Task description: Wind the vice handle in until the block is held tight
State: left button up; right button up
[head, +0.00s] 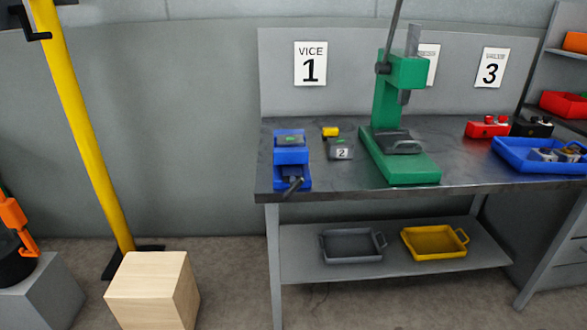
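The blue vice (291,156) stands at the left front of the grey workbench, below the sign reading "VICE 1" (310,64). Its dark handle (293,186) sticks out at the front, near the bench edge, and lies at a slant. I cannot tell whether this is the block or how tightly the jaws sit. Neither of my grippers is in view.
The green press (400,110) stands right of the vice. A blue tray (530,158) is at right. A wooden cube (150,290) and yellow post (85,130) stand left of the workbench (300,198).

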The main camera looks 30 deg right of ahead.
aim_at(295, 185)
jog(key=i+j+z, duration=0.1)
jog(key=z, duration=1.2)
